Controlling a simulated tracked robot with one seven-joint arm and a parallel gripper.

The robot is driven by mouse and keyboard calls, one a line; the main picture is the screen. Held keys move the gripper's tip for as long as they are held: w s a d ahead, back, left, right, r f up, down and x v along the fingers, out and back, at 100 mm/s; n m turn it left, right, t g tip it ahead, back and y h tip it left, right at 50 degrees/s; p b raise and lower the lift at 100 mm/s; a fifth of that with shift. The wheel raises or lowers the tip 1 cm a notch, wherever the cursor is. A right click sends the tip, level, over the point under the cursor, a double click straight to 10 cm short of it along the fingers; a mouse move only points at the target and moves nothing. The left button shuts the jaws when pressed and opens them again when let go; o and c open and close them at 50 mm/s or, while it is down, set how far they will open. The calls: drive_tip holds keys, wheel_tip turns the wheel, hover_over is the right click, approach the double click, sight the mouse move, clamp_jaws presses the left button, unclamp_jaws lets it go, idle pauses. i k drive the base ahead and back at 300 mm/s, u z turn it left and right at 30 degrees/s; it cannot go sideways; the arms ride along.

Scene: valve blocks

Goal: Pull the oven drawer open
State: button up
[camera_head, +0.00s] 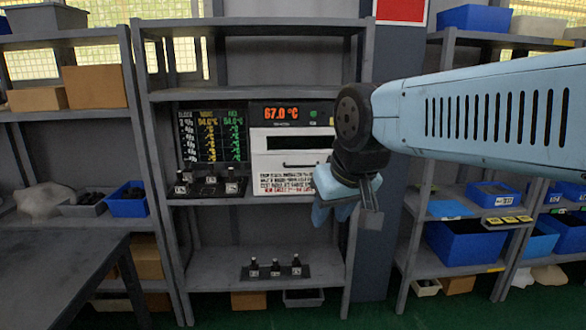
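The oven (285,142) is a white-fronted box on the middle shelf of the centre rack. Its red display reads 67.0 °C. A dark window slot and a thin dark handle (300,164) show on its white front, which looks closed. Printed text runs below the handle. My gripper (338,208) hangs at the end of my light blue arm, in front of and just right of the oven's lower right corner, pointing down. The wrist hides the oven's right edge. The fingers overlap in this view, so their opening is unclear.
A dark screen with readings (209,132) stands left of the oven, with a rack of black valve blocks (208,186) before it. Another block rack (275,271) sits on the lower shelf. A grey table (62,268) is at the lower left. Side shelves hold blue bins (466,240) and boxes.

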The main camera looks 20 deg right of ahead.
sight(265, 181)
drive_tip(key=u, duration=0.05)
drive_tip(key=i, duration=1)
drive_tip(key=z, duration=0.05)
